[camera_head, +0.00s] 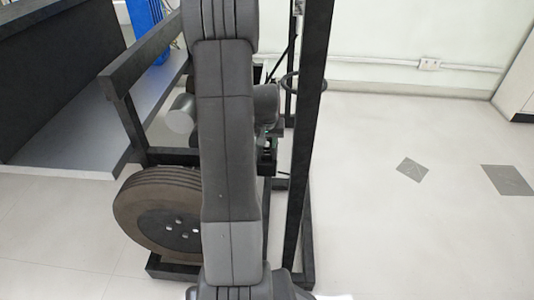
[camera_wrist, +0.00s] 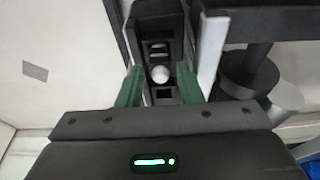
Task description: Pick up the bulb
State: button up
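The bulb (camera_wrist: 160,75) shows in the wrist view as a small round white shape in a black slotted holder (camera_wrist: 158,28). My gripper (camera_wrist: 161,82) has its two green fingers apart, one on each side of the bulb in the picture. It is open, and I cannot tell whether either finger touches the bulb or how far above it they are. In the head view my arm covers the middle, and I cannot make out the bulb there.
A black frame with a tall post (camera_head: 308,140) stands close right of my arm. A wheel (camera_head: 160,212) and a grey shelf (camera_head: 75,130) are on the left. A blue object (camera_head: 148,25) stands at the back. The floor on the right is clear.

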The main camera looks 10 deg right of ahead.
aim_at(267, 151)
jog(key=x, duration=0.3)
jog(key=shift+b, duration=0.3)
jog(key=shift+r, duration=0.1)
jog(key=shift+c, duration=0.4)
grip_shut()
jog(key=shift+r, duration=0.1)
